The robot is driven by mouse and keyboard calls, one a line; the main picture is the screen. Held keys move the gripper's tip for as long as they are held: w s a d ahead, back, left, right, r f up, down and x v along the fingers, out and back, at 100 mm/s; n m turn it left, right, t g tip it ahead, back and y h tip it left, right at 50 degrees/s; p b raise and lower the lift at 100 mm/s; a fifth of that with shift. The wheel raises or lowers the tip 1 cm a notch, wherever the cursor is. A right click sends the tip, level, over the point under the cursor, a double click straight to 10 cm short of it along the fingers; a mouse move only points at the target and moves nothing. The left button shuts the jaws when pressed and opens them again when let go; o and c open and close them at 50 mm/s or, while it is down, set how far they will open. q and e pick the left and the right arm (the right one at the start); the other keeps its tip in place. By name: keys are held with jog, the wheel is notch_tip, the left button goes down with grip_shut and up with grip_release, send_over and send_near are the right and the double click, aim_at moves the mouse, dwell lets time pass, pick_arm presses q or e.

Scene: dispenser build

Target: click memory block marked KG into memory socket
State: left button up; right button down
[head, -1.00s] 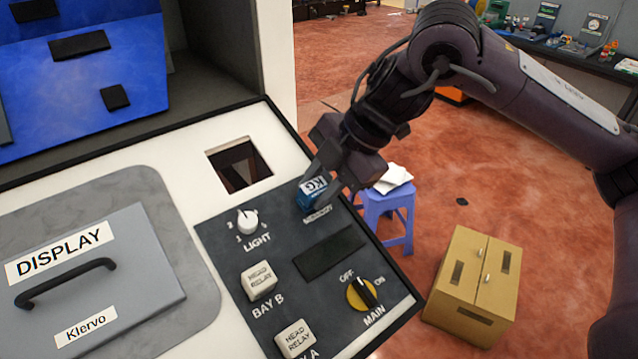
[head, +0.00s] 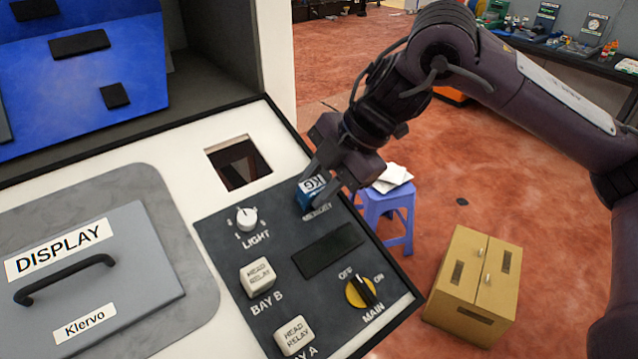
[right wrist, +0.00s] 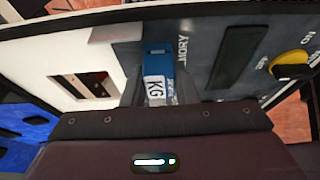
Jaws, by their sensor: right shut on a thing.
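The memory block marked KG (head: 312,187) is blue with a white label. It is at the top right of the dark control panel (head: 284,225), just above the lettering MEMORY. My right gripper (head: 322,182) is shut on it from above. The block also shows in the right wrist view (right wrist: 156,75), with its label toward the camera and its far end at the panel. The memory socket is hidden under the block and fingers, so I cannot tell how deep the block sits. My left gripper is not in view.
The panel also holds a light knob (head: 246,219), two head relay blocks (head: 257,276), a dark slot (head: 327,250) and a yellow main switch (head: 361,292). A square opening (head: 238,163) lies left of the gripper. A purple stool (head: 388,208) and a cardboard box (head: 475,286) stand on the floor.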

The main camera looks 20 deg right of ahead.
jog(key=shift+s+f, duration=0.15)
jog(key=shift+f, duration=0.3)
jog(key=c, duration=1.2)
grip_release()
jog(key=shift+o, duration=0.7)
jog(key=shift+w, duration=0.3)
jog(key=shift+r, duration=0.1)
jog(key=o, duration=0.5)
jog(key=shift+r, duration=0.2)
jog(key=shift+p+v, duration=2.15)
jog(key=shift+v, duration=0.8)
